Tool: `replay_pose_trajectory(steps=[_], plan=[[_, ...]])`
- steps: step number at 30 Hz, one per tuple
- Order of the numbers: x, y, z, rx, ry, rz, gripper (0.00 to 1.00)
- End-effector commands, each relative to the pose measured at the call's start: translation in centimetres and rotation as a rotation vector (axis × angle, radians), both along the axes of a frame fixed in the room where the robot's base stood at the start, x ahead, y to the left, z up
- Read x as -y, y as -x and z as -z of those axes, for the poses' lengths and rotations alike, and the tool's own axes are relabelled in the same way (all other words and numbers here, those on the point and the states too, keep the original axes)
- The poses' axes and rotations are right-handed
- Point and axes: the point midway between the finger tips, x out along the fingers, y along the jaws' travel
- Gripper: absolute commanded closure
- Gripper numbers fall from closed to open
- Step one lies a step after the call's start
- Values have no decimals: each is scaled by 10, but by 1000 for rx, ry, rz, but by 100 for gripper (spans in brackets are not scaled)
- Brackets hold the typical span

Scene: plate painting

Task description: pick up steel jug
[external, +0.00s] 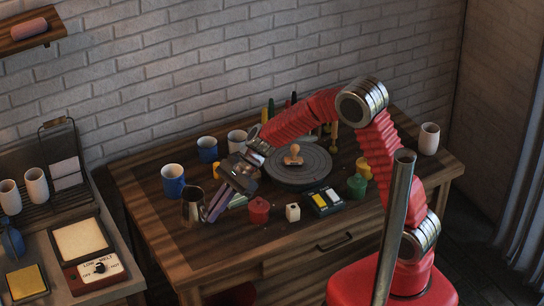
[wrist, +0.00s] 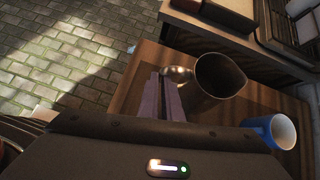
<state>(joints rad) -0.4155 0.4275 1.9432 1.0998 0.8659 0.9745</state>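The steel jug (external: 193,208) stands upright near the left front part of the wooden table. In the wrist view I look into its dark round mouth (wrist: 221,76), and a shiny metal part sticks out on its left. My gripper (external: 216,208) is low over the table, immediately right of the jug. Its two purple fingers (wrist: 164,92) point at the shiny part with a narrow gap between them. The fingertips are at or very near that part. I cannot tell whether they hold it.
A blue cup (external: 173,180) stands behind the jug, with another blue cup (external: 207,149) farther back. A red pot (external: 259,211), a small white block (external: 293,212) and a dark turntable (external: 318,168) lie to the right. The table's front left is clear.

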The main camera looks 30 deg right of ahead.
Motion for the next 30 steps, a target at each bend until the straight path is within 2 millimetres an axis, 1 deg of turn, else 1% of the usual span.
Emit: replay_pose_trajectory(steps=[1, 3, 12, 21, 30], plan=[[0, -1, -6, 3, -2, 1, 100], [0, -1, -12, 3, -2, 1, 100], [0, -1, -32, 2, -2, 0, 100], [0, 0, -41, 2, 0, 1, 100], [0, 0, -42, 2, -1, 1, 100]])
